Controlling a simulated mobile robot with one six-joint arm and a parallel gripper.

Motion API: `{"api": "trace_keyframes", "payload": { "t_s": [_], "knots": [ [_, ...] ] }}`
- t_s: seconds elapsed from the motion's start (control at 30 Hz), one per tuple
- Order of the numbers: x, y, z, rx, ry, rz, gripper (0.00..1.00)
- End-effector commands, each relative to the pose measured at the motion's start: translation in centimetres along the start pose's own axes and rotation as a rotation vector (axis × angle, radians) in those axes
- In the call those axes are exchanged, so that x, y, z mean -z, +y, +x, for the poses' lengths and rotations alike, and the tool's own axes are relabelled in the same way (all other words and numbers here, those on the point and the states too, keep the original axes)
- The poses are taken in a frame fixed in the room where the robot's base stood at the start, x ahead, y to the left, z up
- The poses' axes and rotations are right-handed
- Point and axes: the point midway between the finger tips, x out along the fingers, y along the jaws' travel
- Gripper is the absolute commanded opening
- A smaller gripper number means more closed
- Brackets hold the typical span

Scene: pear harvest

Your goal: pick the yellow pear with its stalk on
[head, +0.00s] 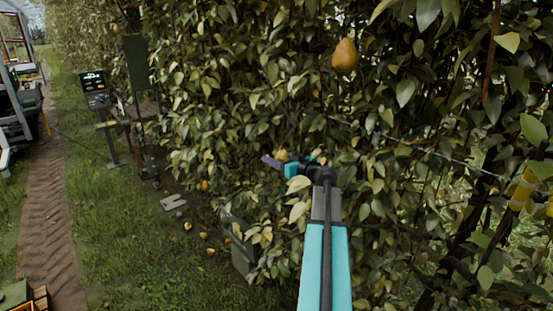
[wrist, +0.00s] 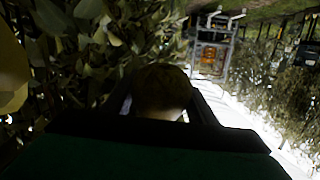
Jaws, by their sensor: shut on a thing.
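My gripper (head: 284,164) reaches into the leaf wall in the middle of the head view. It is shut on a yellow pear (head: 281,156), of which only a small part shows there. In the wrist view the pear (wrist: 161,88) sits between the two dark fingers and looks dark and shaded. Its stalk is hidden in both views, so I cannot tell whether it is on or whether the pear still hangs from a twig. Another ripe pear (head: 344,57) hangs higher on the hedge, apart from my gripper.
Leaves and a wire (head: 430,151) crowd around my arm. Fallen pears (head: 204,235) lie on the grass below. A grey box (head: 243,250) stands at the hedge foot. A screen on a post (head: 96,92) stands at left. The grass strip (head: 120,230) is mostly clear.

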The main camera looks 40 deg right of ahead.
Motion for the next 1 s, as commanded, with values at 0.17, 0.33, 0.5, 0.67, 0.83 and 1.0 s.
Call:
{"api": "trace_keyframes", "payload": {
  "t_s": [0.17,0.33,0.5,0.67,0.83,1.0],
  "knots": [
    [0.0,-0.1,-0.2,0.001,-0.021,0.014,0.24],
    [-0.1,-0.4,-0.6,0.000,-0.072,0.051,0.24],
    [-0.3,-0.6,-0.8,0.000,-0.110,0.080,0.24],
    [-0.3,-0.6,-0.8,-0.001,-0.114,0.083,0.24],
    [-0.3,-0.6,-0.8,0.000,-0.115,0.083,0.24],
    [-0.3,-0.7,-1.0,0.001,-0.142,0.103,0.24]
  ]
}}
